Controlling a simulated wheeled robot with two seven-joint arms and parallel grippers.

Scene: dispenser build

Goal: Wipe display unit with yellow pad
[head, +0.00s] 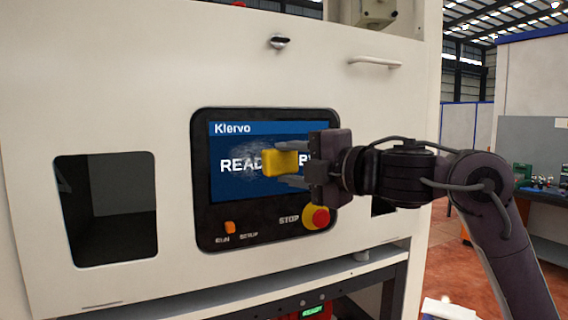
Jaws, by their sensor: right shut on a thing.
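The display unit (230,192) is a black-framed panel on the white machine front, with a lit blue screen showing "Klervo" and part of the word "READY". A pale smudge lies on the screen to the left of the yellow pad (280,163). My right gripper (290,165) is shut on the yellow pad and holds it in front of the middle of the screen. Whether the pad touches the glass cannot be told. The gripper and pad hide part of the screen text. My left gripper is not in view.
A red stop button (318,216) and an orange switch (230,227) sit below the screen. A dark opening (106,208) is at left. A handle (375,62) and a latch (279,42) stick out above. A workbench (547,190) stands at far right.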

